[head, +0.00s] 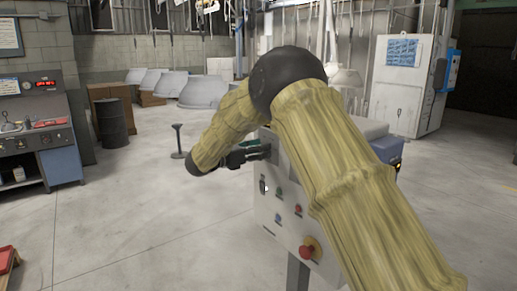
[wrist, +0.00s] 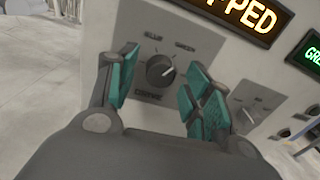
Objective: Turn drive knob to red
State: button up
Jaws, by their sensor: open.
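The drive knob (wrist: 160,71) is a dark round knob with a white pointer line, on a grey plate marked DRIVE below it. Labels BLUE and GREEN show above it; no red label is readable. The pointer is turned toward the upper right, near GREEN. My gripper (wrist: 160,85) is open, with its teal-padded fingers on either side of the knob, and I cannot tell whether they touch it. In the head view my gripper (head: 254,148) is at the upper left of the white control box (head: 268,205); the drive knob is hidden there.
A lit sign ending in PPED (wrist: 250,16) and a green display (wrist: 312,52) sit beside the drive plate. A second knob (wrist: 247,114) is close to the right finger. The box also has a red mushroom button (head: 306,252). Open floor (head: 150,225) lies to the left.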

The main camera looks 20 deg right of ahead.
jog(key=c, duration=1.1)
jog(key=shift+o, duration=0.2)
